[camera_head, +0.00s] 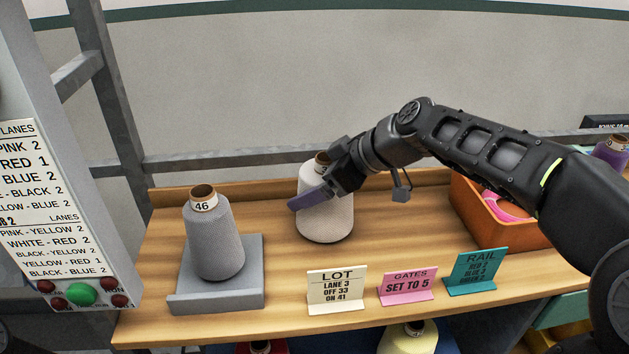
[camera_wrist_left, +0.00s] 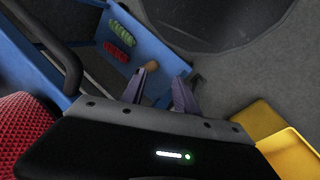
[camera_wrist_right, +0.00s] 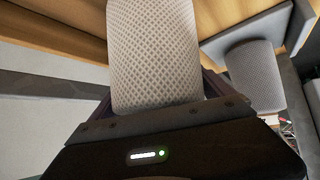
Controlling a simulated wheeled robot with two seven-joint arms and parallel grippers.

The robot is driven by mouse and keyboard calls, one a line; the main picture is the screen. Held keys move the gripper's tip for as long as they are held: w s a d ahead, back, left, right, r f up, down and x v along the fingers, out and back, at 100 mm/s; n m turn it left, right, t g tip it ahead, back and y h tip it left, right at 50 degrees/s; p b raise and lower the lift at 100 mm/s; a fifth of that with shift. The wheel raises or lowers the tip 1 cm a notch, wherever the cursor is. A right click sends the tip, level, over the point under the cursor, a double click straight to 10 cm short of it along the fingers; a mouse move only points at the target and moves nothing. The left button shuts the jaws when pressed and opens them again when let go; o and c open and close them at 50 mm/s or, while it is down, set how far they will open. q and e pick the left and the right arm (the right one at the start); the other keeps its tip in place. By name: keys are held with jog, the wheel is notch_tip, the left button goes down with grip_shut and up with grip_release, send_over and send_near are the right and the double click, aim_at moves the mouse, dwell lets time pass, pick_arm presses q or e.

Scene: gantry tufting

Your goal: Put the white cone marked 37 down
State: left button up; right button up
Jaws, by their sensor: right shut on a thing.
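A white cone (camera_head: 327,212) stands upright at the middle of the wooden shelf. My right gripper (camera_head: 318,190) is shut on it at its upper body, with one finger across its near side. The white cone fills the upper middle of the right wrist view (camera_wrist_right: 153,55), between the fingers. Its label is hidden, so I cannot read a number. Its base looks at or very near the shelf top; I cannot tell whether it touches. My left gripper (camera_wrist_left: 163,75) shows only in the left wrist view, its fingers apart with nothing between them.
A grey cone marked 46 (camera_head: 215,240) stands on a grey stand (camera_head: 215,301) to the left. Cards LOT (camera_head: 336,289), GATES (camera_head: 407,286) and RAIL (camera_head: 476,271) stand along the front. An orange bin (camera_head: 490,222) is at the right. Bare wood lies between stand and white cone.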

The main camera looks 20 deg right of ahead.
jog(key=o, duration=1.8)
jog(key=shift+r, duration=0.1)
jog(key=b+v, duration=0.1)
jog(key=v, duration=1.1)
jog(key=shift+s+b, duration=0.1)
jog(key=shift+b, duration=0.2)
